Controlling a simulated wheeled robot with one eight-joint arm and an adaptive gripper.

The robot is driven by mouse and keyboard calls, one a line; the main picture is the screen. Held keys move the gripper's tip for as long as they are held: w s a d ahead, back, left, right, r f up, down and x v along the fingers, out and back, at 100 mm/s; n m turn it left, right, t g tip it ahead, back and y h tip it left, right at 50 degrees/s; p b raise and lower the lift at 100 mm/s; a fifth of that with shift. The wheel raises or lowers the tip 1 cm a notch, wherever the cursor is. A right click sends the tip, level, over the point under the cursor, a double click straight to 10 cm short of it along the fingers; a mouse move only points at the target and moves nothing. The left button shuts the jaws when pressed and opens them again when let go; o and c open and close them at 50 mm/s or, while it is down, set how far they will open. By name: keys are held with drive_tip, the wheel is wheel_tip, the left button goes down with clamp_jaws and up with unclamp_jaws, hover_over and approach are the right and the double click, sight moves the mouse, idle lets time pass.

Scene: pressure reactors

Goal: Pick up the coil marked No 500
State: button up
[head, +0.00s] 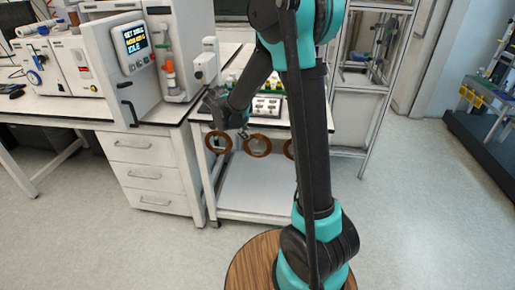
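Several brown ring-shaped coils hang in a row at the front edge of the bench, in the head view. One is at the left (211,147), one in the middle (268,150), and a third (287,149) is partly hidden behind my arm. Their markings are too small to read, so I cannot tell which is No 500. My gripper (240,128) is just above and between the left and middle coils, angled down. It is small and dark here, and I cannot tell whether its fingers are open or touching a coil.
A white bench (270,190) with an open lower space stands behind the coils. A white drawer cabinet (150,172) is left of it, under a machine with a display (135,41). A metal rack (362,95) stands at the right. The floor (430,200) at the right is clear.

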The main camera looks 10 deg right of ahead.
drive_tip(key=x, duration=0.4)
drive_tip(key=shift+d+f, duration=0.35)
clamp_jaws()
